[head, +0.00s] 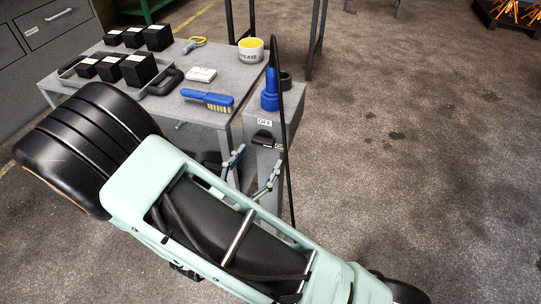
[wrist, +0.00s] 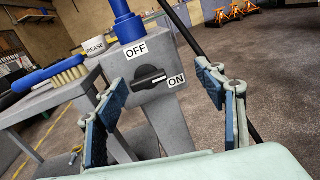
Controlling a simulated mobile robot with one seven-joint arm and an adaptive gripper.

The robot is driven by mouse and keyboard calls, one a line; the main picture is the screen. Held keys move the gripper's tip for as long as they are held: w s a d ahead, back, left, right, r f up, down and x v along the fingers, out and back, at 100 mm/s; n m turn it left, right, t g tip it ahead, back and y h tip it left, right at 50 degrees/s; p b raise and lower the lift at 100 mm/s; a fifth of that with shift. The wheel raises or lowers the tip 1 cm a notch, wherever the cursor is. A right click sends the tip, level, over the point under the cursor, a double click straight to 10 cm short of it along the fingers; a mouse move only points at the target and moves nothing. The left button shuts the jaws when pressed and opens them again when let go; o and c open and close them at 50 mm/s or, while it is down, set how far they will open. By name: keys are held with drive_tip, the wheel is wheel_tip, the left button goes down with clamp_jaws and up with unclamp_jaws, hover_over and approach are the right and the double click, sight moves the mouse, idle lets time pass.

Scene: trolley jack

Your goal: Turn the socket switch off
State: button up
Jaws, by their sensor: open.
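The socket switch is a black rotary knob (wrist: 149,78) on the face of a grey post (wrist: 165,115). A white OFF label (wrist: 136,50) is above it and a white ON label (wrist: 176,81) is at its lower right. In the wrist view the knob's pale mark seems to be on its right side, towards ON. In the head view the knob (head: 262,139) shows small on the post below the OFF label. My gripper (wrist: 164,112) is open and empty, its blue-padded fingers apart on either side of the post in the picture. The knob shows between them, apparently untouched.
A blue plug (head: 270,95) with a black cable (head: 284,140) stands on the post; the cable runs down its right side. A grey table (head: 222,75) at left holds a brush (head: 207,99), a grease tub (head: 251,49) and black blocks.

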sight(261, 144)
wheel_tip(261, 144, down, 2)
drive_tip(key=s+a+n+t+y, duration=0.1)
drive_tip(key=s+a+n+y, duration=0.1)
drive_tip(key=s+a+n, duration=0.1)
drive_tip(key=b+x, duration=0.1)
drive_tip(key=x, duration=1)
drive_tip(key=shift+w+a+f, duration=0.1)
drive_tip(key=shift+f, duration=0.05)
drive_tip(key=shift+c, duration=0.2)
drive_tip(key=c, duration=1.1)
